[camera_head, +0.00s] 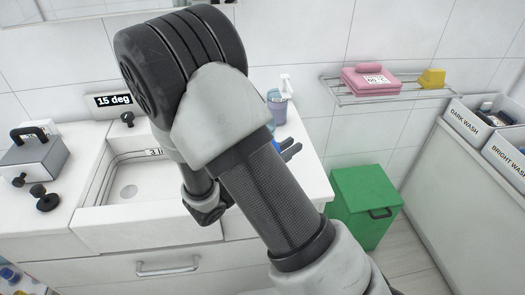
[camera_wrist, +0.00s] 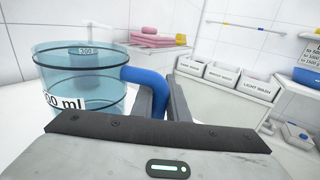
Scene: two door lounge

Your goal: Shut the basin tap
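A small black knob (camera_head: 127,118), which looks like the tap, stands at the back of the white basin (camera_head: 130,190) under the "15 deg" sign. No water stream shows, and my arm hides the basin's right side. My gripper (camera_head: 292,150) is over the counter right of the basin, away from that knob. In the wrist view, a clear blue jug (camera_wrist: 78,85) with "ml" markings is left of my gripper (camera_wrist: 166,95). Its blue handle (camera_wrist: 147,75) reaches the fingers, which are close together.
A grey box (camera_head: 35,160) and several black knobs (camera_head: 47,202) are on the left counter. A wall rack (camera_head: 390,95) holds pink towels (camera_head: 370,80). A green bin (camera_head: 365,205) and labelled laundry boxes (camera_head: 470,125) are at right.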

